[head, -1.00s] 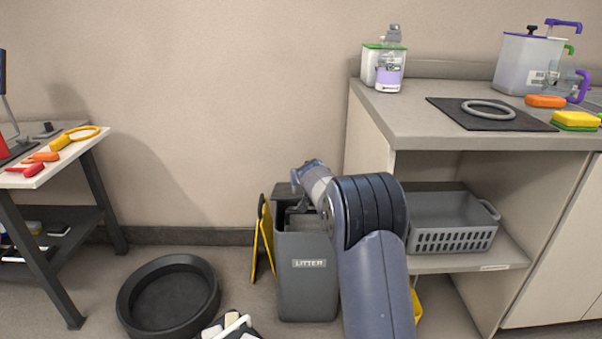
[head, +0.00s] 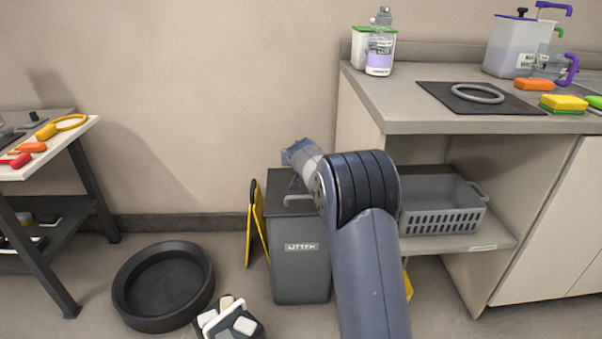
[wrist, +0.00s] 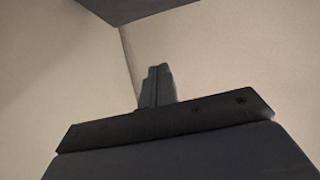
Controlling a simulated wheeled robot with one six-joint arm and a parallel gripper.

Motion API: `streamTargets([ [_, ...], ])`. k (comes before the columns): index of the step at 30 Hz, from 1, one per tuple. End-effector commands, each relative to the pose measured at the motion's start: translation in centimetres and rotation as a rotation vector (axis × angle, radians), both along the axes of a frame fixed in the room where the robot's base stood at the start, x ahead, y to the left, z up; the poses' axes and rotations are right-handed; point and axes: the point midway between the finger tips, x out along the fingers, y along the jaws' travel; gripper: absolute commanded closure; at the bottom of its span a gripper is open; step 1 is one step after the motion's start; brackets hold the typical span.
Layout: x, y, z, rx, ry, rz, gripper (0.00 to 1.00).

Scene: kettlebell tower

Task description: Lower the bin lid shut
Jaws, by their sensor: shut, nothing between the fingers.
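The grey litter bin (head: 300,272) stands on the floor in front of the wall, left of the counter, with a "LITTER" label on its front. Its dark lid (head: 283,184) lies down over the top and looks level with the rim; my arm covers its right part, so I cannot tell if it is fully seated. A pale handle-like bar shows at the lid's front. My gripper (wrist: 157,72) shows in the wrist view with its fingers together and nothing between them.
A yellow folding sign (head: 255,220) stands close against the bin's left side. A round black tub (head: 163,287) and a small caddy (head: 229,318) sit on the floor in front. The counter (head: 400,105) with a grey basket (head: 440,212) on its shelf is at right.

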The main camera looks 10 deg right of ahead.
Motion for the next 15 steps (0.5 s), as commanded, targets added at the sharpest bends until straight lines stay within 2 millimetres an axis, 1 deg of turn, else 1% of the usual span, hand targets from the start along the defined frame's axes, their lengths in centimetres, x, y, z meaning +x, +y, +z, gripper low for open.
streamTargets([
  [1, -0.2, 0.0, 1.7, 0.001, -0.003, -0.001, 1.0],
  [3, -0.5, 0.0, 3.3, -0.001, -0.004, 0.0, 1.0],
  [4, -1.1, 0.1, 1.8, -0.001, 0.001, 0.0, 1.0],
  [5, -1.5, 0.2, 1.2, -0.003, 0.003, 0.001, 1.0],
  [15, -6.4, 1.2, -1.9, -0.002, -0.002, 0.002, 1.0],
])
